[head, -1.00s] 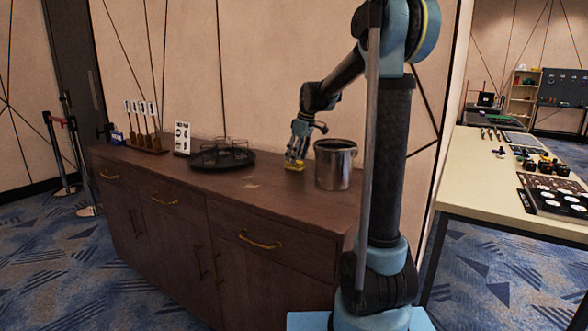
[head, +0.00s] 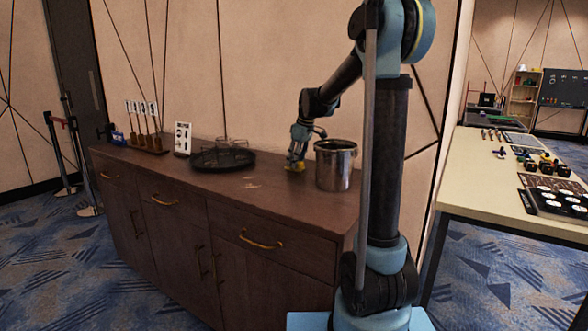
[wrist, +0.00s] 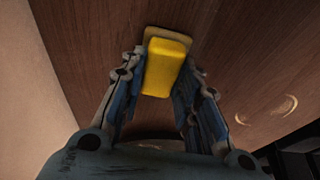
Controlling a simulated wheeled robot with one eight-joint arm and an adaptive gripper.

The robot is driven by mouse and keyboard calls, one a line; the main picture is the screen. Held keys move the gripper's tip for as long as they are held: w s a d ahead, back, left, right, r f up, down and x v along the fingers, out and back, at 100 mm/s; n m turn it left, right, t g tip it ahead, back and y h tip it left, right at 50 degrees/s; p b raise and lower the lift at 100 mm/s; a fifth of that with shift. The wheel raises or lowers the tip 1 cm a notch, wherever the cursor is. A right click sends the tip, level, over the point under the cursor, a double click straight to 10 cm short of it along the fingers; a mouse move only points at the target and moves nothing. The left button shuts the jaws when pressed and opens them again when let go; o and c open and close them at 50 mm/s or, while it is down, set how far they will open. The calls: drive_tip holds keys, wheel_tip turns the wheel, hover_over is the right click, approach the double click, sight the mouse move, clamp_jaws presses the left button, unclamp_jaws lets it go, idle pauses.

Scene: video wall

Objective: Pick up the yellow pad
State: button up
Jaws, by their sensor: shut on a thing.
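The yellow pad (wrist: 166,66) is a small yellow block with a tan edge at its far end, seen in the wrist view between the two fingers. My gripper (wrist: 156,98) is shut on it. In the head view the pad (head: 294,167) shows as a small yellow patch below my gripper (head: 297,160), at the back of the dark wooden cabinet top (head: 262,198). I cannot tell whether the pad still touches the top. The fingers hide part of it.
A metal bucket (head: 336,166) stands just right of my gripper. A round black tray (head: 222,160) with glasses lies to the left. A white card stand (head: 183,139) and a row of bottle-like handles (head: 147,125) stand farther left. Pale marks lie on the cabinet top.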

wheel_tip(320, 180, up, 10)
idle(0.7)
drive_tip(key=shift+o, duration=0.4)
